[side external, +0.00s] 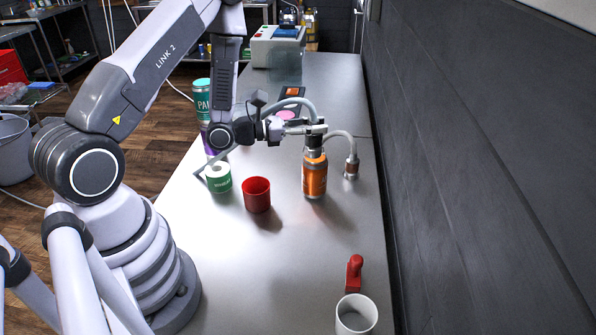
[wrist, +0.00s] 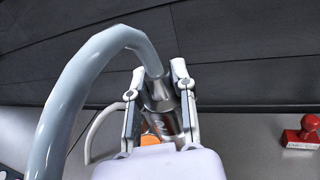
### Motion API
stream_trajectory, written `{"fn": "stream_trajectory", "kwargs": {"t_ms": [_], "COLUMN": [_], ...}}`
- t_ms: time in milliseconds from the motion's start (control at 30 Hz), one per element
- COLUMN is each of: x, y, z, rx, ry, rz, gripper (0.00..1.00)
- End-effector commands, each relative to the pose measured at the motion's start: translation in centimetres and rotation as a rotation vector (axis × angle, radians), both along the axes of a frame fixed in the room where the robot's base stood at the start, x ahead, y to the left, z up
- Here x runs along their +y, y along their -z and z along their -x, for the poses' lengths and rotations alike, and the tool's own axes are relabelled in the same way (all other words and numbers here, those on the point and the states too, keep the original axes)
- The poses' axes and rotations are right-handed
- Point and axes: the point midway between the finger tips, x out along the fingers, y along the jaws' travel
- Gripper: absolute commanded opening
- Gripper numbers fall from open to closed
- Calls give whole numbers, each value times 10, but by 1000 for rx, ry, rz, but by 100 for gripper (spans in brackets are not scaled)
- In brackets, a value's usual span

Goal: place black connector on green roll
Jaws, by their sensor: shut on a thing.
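My gripper (side external: 314,132) is shut on a metallic connector with a thick grey hose (wrist: 95,75) leaving its top. The connector (wrist: 162,100) shows between the fingers in the wrist view as a grey cylinder; I cannot make out a black mark on it. In the side view it is mostly hidden by the fingers, directly above an orange can (side external: 315,178); I cannot tell whether they touch. The green roll (side external: 218,179), white on top with a green label, stands upright on the bench to the left, apart from my gripper.
A red cup (side external: 257,195) stands between the green roll and orange can. A second hose connector (side external: 351,167) with a brownish band stands right of the can. A red-handled stamp (side external: 354,273) and white mug (side external: 356,315) are at the front. The dark wall bounds the bench's right side.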

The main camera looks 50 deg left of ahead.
Motion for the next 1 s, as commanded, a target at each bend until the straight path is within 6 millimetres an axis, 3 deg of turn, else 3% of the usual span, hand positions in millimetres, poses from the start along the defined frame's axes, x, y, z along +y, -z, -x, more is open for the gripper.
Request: {"fn": "stream_trajectory", "kwargs": {"t_ms": [67, 167, 300, 533, 700, 1000], "x": [8, 13, 14, 7, 4, 4], "y": [3, 24, 59, 87, 113, 146], "z": [4, 19, 55, 110, 121, 120], "rx": [4, 11, 10, 3, 3, 1], "ry": [-1, 35, 125, 247, 272, 272], "rz": [1, 5, 8, 3, 2, 0], "gripper": [0, 0, 0, 0, 0, 0]}}
